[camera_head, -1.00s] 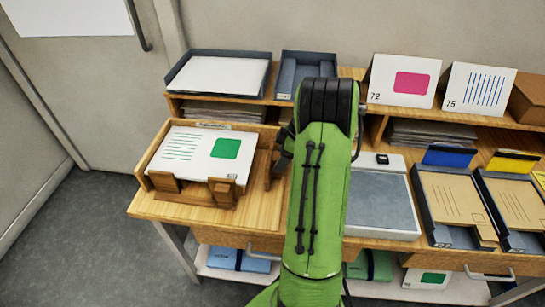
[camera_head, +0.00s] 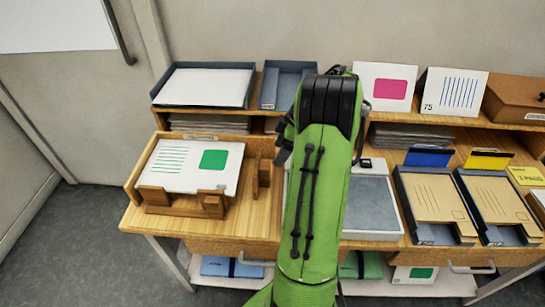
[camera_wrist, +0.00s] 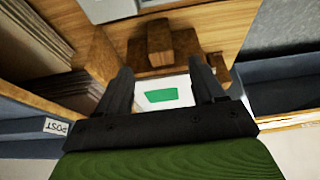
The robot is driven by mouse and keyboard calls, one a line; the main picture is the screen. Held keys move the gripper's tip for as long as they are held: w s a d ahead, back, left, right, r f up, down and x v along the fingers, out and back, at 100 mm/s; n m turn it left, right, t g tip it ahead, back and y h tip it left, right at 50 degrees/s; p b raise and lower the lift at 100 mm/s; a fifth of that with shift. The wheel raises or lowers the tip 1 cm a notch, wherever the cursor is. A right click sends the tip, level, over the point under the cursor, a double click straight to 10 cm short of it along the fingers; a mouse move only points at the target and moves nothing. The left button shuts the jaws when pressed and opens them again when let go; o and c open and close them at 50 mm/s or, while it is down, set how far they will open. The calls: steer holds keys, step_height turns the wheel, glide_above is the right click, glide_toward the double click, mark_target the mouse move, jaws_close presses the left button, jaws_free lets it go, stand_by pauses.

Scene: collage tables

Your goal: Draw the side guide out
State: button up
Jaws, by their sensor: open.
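The side guide (camera_head: 265,174) is a small brown wooden piece standing at the right of the wooden tray (camera_head: 133,172). A white card (camera_head: 180,176) with a green square lies in the tray, left of the guide. In the wrist view, the guide (camera_wrist: 172,44) shows just beyond my fingertips, with the card's green patch (camera_wrist: 160,95) between the fingers. My gripper (camera_wrist: 161,65) is open and empty, its two dark fingers apart. I cannot tell whether they touch the guide. In the head view my green arm hides most of the gripper.
A grey-topped scale (camera_head: 368,205) stands right of my arm. Brown envelopes (camera_head: 436,197) lie in trays further right. The shelf (camera_head: 415,117) behind holds paper stacks. Bare tabletop (camera_head: 248,216) shows in front of the guide.

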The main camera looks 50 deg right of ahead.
steer(key=p+v, duration=0.2)
steer(key=v, duration=0.5)
steer(key=shift+d, duration=0.1)
